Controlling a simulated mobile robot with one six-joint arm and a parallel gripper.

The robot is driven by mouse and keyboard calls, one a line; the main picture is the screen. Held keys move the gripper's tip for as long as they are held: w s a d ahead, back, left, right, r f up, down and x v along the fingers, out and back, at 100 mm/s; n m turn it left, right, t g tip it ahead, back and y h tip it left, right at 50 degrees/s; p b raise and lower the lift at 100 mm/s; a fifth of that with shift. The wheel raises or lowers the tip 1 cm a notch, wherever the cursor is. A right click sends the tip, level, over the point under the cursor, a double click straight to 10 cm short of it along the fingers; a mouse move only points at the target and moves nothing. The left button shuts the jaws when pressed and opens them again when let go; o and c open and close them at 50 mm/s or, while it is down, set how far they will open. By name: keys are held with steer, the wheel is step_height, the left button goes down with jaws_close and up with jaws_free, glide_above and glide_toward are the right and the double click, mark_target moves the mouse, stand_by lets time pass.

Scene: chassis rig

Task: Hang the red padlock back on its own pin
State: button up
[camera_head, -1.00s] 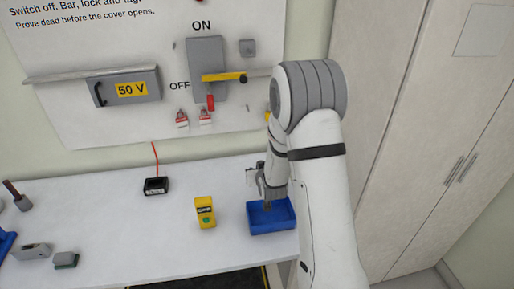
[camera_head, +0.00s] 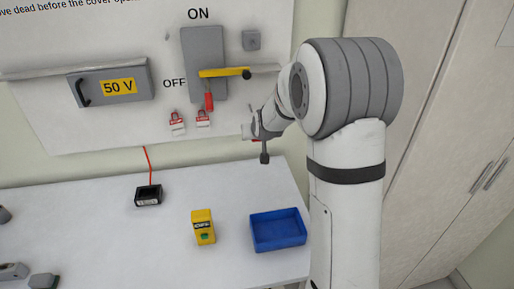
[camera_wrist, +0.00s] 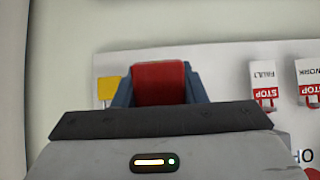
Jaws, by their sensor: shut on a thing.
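The red padlock (camera_wrist: 160,82) shows as a red block between the two blue fingers of my gripper (camera_wrist: 160,88) in the wrist view. My gripper is shut on it. In the head view my gripper (camera_head: 249,132) is raised in front of the lower right of the white board, right of the two tags. The padlock is mostly hidden there, and its shackle is not visible. I cannot make out its own pin, or whether the padlock touches the board.
Two red-and-white tags (camera_head: 177,122) (camera_head: 203,118) hang on the board (camera_head: 120,130). A yellow bar (camera_head: 222,72) crosses the grey switch box (camera_head: 202,50), with a red part below. A yellow piece (camera_wrist: 108,88) is beside my gripper. The blue tray (camera_head: 277,231) is empty.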

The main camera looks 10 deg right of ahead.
steer(key=w+p, duration=0.4)
steer(key=w, duration=0.5)
steer(key=shift+w+f, duration=0.4)
stand_by(0.6)
stand_by(0.6)
steer(key=o, duration=1.1)
